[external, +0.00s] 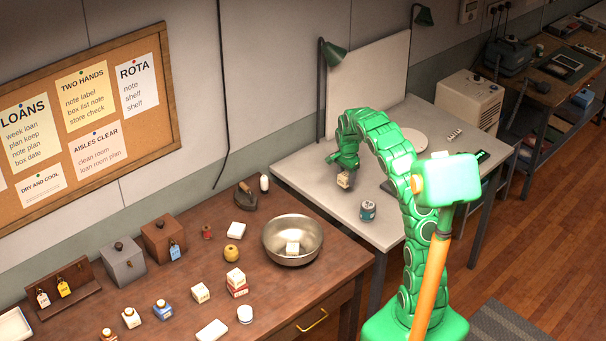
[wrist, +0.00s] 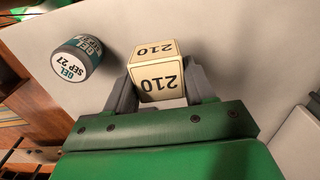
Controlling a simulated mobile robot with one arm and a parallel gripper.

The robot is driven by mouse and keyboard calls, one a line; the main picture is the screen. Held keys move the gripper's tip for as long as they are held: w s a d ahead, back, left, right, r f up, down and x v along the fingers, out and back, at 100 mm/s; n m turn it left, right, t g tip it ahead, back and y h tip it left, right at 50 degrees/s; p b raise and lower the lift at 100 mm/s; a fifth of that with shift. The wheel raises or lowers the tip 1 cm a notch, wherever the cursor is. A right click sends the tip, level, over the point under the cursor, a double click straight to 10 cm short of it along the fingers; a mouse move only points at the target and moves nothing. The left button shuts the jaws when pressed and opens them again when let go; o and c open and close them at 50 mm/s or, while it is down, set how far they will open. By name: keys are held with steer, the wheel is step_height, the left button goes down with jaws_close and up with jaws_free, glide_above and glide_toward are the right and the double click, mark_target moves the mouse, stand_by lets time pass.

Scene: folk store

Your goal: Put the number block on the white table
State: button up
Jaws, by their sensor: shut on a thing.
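The number block (wrist: 158,78) is a cream cube with "210" printed on its faces. In the wrist view it sits between the two grey fingers of my gripper (wrist: 160,92), which is shut on it. In the external view my gripper (external: 343,172) holds the block (external: 343,180) over the left part of the white table (external: 310,165). The block is over or at the tabletop; I cannot tell whether it touches it.
A grey tin with a teal label (external: 368,210) stands on the white table near its front edge. A white plate (external: 411,140) and a lamp (external: 333,55) are farther back. The brown table (external: 200,255) on the left holds a metal bowl (external: 268,240) and several small items.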

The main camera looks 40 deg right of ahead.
glide_above(340, 193)
steer(key=s, duration=0.1)
steer(key=f, duration=0.4)
steer(key=shift+s+a+f, duration=0.2)
steer(key=shift+a+f, duration=0.1)
steer(key=shift+w+d+f, duration=0.2)
steer(key=shift+w+f, duration=0.45)
steer(key=shift+f, duration=1.55)
steer(key=o, duration=1.1)
steer(key=shift+f, duration=0.1)
step_height(340, 193, up, 12)
steer(key=shift+r, duration=0.2)
